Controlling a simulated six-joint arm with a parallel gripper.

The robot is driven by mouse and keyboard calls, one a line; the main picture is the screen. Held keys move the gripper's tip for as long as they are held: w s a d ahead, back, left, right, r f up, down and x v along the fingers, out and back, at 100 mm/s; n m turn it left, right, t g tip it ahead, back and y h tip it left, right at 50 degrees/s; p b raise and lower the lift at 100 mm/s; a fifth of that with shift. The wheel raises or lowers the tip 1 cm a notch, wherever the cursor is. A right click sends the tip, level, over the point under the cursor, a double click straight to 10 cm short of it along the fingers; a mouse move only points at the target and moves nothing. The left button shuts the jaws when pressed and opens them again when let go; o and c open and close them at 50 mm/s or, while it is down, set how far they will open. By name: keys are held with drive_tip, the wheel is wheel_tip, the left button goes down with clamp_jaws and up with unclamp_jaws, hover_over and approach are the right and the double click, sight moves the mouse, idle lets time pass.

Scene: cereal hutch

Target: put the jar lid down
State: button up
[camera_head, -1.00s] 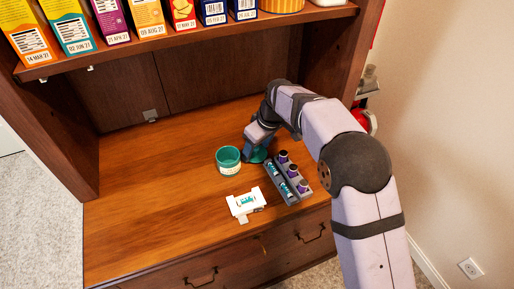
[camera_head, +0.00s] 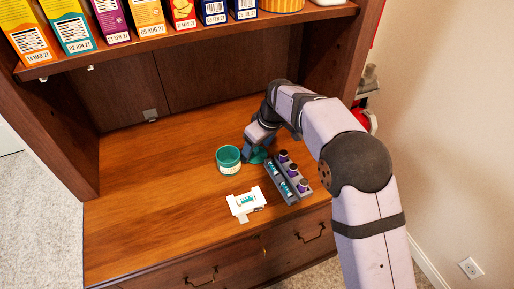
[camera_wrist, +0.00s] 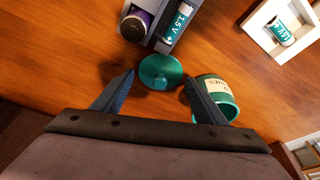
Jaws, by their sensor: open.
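The round green jar lid (camera_wrist: 161,72) lies flat on the wooden counter, between and just beyond my open fingertips in the wrist view. In the head view the lid (camera_head: 258,156) is partly hidden by my gripper (camera_head: 252,146). My gripper (camera_wrist: 157,84) is open and holds nothing. The green jar (camera_head: 228,160) with a pale label stands open, left of the lid in the head view. In the wrist view the jar (camera_wrist: 217,96) is close to the right finger, which overlaps part of it; I cannot tell whether they touch.
A grey tray (camera_head: 296,194) with batteries and purple-capped cylinders stands right of the lid in the head view. A white holder (camera_head: 246,203) with a battery lies in front. Boxes line the shelf above. The counter's left side (camera_head: 150,190) is clear.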

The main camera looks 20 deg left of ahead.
sight(265, 159)
drive_tip(key=v, duration=1.1)
drive_tip(key=shift+r, duration=0.3)
drive_tip(key=shift+s+d, duration=0.1)
drive_tip(key=shift+d, duration=0.05)
drive_tip(key=s+d+f+m+h, duration=0.1)
drive_tip(key=s+d+f+m, duration=0.15)
drive_tip(key=d, duration=0.75)
drive_tip(key=s+d+f+m+h, duration=0.15)
drive_tip(key=d+m, duration=0.25)
drive_tip(key=d, duration=0.6)
drive_tip(key=s+d+f+m, duration=0.3)
drive_tip(key=s+d+f, duration=0.1)
drive_tip(key=s+d, duration=0.3)
drive_tip(key=s+d+f+m+g, duration=0.1)
drive_tip(key=s+d+f+m, duration=0.3)
drive_tip(key=s+d, duration=0.4)
drive_tip(key=shift+s+h, duration=0.35)
drive_tip(key=shift+s, duration=0.8)
